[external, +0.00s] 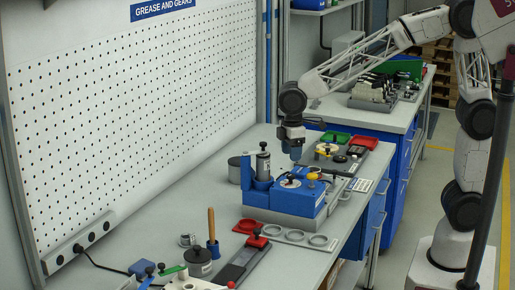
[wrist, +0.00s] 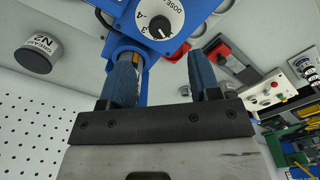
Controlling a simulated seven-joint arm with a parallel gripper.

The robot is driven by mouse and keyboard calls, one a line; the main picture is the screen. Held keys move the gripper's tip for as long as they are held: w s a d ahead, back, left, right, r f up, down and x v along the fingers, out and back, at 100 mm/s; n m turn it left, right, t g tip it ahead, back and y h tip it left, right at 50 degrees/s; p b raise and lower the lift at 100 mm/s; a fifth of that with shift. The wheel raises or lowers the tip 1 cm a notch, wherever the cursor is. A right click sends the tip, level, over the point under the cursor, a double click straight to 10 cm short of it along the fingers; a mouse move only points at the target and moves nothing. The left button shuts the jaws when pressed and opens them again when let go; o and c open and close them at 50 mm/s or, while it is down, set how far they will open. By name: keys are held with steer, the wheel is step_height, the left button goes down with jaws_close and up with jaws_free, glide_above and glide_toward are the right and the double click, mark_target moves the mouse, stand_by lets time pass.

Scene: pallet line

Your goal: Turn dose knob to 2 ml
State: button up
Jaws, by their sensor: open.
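The blue dosing unit (external: 297,201) stands on the bench, with a round white dial on its top. In the wrist view the white dose dial (wrist: 178,12) carries the word DOSE and numbers; a 3 and a 4 can be read. The dark dose knob (wrist: 160,28) sits at its middle; I cannot tell for certain which number it points at. My gripper (external: 294,156) hangs above the unit, apart from the knob. In the wrist view my gripper (wrist: 161,56) is open and empty, with the dial beyond its fingertips.
A grey can labelled GREASE N2 (wrist: 38,54) stands beside the unit. Green and red trays (external: 363,142) are behind. A pegboard (external: 130,110) borders the bench's left side.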

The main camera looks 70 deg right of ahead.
mark_target(291, 175)
steer(key=shift+f, duration=0.15)
steer(key=shift+f, duration=3.75)
steer(key=shift+c, duration=0.3)
steer(key=c, duration=0.9)
steer(key=shift+o, duration=0.2)
